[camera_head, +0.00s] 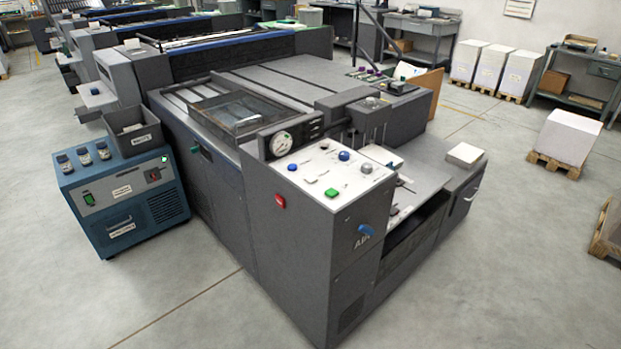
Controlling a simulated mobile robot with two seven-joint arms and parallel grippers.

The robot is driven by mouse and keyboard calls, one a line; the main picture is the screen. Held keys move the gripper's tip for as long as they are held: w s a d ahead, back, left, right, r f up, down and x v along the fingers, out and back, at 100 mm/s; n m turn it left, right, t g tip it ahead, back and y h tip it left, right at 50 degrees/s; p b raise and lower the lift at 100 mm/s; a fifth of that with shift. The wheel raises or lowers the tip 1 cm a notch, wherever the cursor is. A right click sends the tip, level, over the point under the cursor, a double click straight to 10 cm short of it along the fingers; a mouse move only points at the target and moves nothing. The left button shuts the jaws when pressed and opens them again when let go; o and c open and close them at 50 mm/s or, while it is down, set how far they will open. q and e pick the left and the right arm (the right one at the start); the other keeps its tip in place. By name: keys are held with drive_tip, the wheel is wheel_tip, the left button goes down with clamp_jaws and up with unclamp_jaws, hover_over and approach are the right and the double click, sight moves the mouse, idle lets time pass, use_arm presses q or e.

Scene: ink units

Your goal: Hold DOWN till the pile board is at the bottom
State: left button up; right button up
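The press's control panel (350,190) is a white sloped top on the grey end cabinet in the middle of the view. It carries a green button (331,193), a white button (310,179), a blue button (343,155), a grey knob (366,168) and a small red part. The labels are too small to read, so I cannot tell which control is DOWN. A round gauge (281,144) stands behind the panel. I cannot make out the pile board; a dark opening (412,240) lies right of the cabinet. Neither gripper is in view.
A red button (279,201) and a blue valve handle (366,231) marked AIR sit on the cabinet's sides. A blue unit (120,200) with a grey bin (132,130) stands left. A loaded pallet (556,165) stands right. The floor in front is clear.

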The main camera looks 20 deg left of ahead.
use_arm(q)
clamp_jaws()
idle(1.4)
